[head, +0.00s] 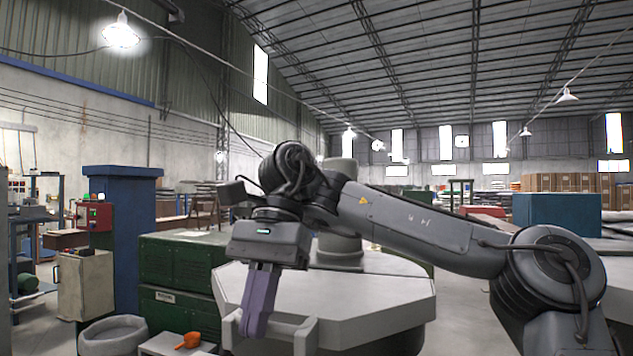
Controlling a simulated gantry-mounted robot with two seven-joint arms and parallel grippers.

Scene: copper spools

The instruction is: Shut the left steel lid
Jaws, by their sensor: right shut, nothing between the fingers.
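A large grey, many-sided steel top, which looks like the left lid (370,293), fills the middle foreground of the head view. A pale bar handle (284,326) stands at its near left edge. My right gripper (254,332) points down in front of this handle, with its purple fingers together and nothing between them. The fingertips overlap the handle in the picture; I cannot tell whether they touch it. My right arm crosses the view and hides part of the lid's far side. My left gripper is out of view.
Green cabinets (176,262) and a blue pillar (125,240) stand at the left. A grey round bin (113,335) and an orange scoop (189,341) on a white stand are at the lower left. A blue box (556,211) stands behind my right arm.

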